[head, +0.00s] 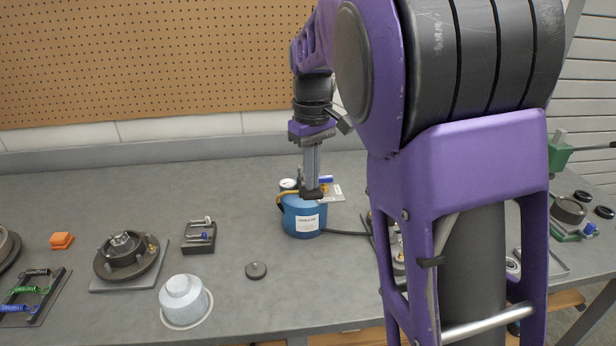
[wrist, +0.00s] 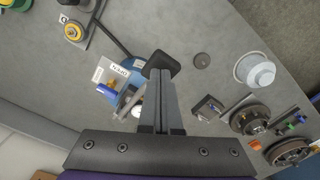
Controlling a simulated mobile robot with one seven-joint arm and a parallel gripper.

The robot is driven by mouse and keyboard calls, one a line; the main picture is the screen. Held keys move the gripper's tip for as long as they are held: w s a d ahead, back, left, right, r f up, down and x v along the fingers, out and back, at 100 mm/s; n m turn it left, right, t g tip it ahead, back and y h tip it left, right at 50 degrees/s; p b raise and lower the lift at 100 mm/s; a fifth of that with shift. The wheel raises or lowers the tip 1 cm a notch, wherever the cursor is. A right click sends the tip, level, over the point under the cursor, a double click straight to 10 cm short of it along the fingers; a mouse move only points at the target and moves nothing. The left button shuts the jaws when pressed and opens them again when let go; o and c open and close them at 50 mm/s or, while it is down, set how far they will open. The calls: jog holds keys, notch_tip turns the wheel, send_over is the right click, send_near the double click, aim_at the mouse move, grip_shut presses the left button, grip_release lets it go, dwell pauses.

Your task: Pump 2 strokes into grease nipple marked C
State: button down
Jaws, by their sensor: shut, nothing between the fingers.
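A blue pump canister (head: 303,222) with a white label stands on the bench. My gripper (head: 311,192) is shut and empty, pointing down directly over or just in front of its top; I cannot tell whether it touches. In the wrist view my gripper (wrist: 161,66) hides part of the canister (wrist: 136,72). A blue-ended part (wrist: 106,91) and a white tag (wrist: 117,72) show beside it. A dark hose (wrist: 112,38) runs from the canister to a fitting with a yellow ring (wrist: 73,32). A small white tag (wrist: 63,18) there bears a mark, possibly C.
A white domed cup (head: 184,298), a dark puck (head: 256,270), a hub on a plate (head: 128,257), a small dark block with pins (head: 199,237) and orange blocks (head: 61,240) stand on the left. A green vise (head: 560,152) is at right. My arm hides the bench right of the canister.

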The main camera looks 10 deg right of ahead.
aim_at(312, 198)
jog(key=shift+s+f+b, duration=0.25)
jog(key=shift+f+b, duration=0.6)
jog(key=shift+f, duration=0.35)
jog(key=shift+f, duration=0.1)
jog(key=shift+f+b, duration=0.65)
jog(key=shift+f, duration=0.55)
